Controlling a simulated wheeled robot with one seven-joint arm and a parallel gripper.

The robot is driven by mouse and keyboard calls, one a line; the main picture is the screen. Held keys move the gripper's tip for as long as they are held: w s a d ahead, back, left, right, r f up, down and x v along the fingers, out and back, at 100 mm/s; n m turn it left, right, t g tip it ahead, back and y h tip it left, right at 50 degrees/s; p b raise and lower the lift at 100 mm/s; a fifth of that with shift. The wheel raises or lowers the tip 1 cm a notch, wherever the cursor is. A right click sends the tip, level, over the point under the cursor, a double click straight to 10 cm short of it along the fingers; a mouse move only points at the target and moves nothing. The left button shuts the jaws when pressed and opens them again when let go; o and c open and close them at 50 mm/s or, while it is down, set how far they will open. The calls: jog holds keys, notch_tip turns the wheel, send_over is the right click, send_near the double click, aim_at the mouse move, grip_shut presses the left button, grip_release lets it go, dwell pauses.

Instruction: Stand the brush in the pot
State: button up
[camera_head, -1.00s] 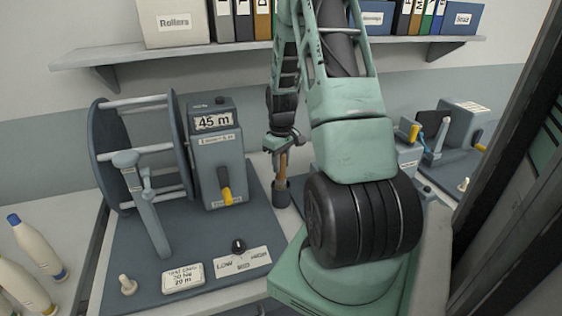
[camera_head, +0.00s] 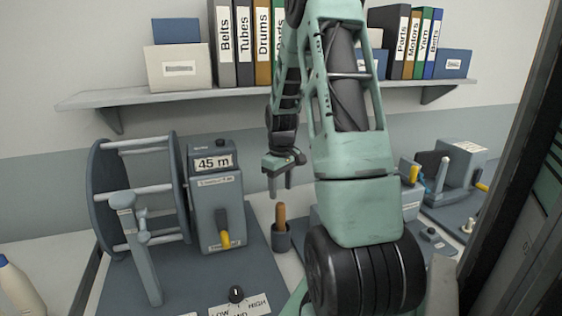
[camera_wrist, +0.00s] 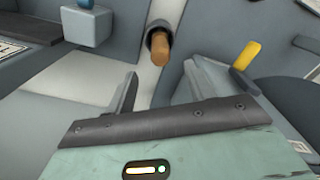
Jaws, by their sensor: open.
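The brush (camera_head: 281,214) stands in the dark pot (camera_head: 282,240) on the bench, with its brown wooden handle sticking up above the rim. My gripper (camera_head: 280,190) is open and empty, just above the top of the handle and apart from it. In the wrist view the brush handle (camera_wrist: 160,54) rises out of the pot (camera_wrist: 157,32), beyond the two spread fingers (camera_wrist: 153,92). The lower end of the brush is hidden inside the pot.
A winder with a 45 m counter box (camera_head: 216,195), yellow crank and large reel (camera_head: 120,195) stands left of the pot. Another machine (camera_head: 458,175) stands at right. A shelf (camera_head: 180,95) with binders and boxes runs behind my arm.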

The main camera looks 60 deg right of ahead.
notch_tip(320, 180, up, 11)
jog(key=b, duration=0.1)
jog(key=shift+b, duration=0.4)
jog(key=shift+s+f, duration=0.1)
jog(key=shift+f, duration=0.05)
dwell(0.7)
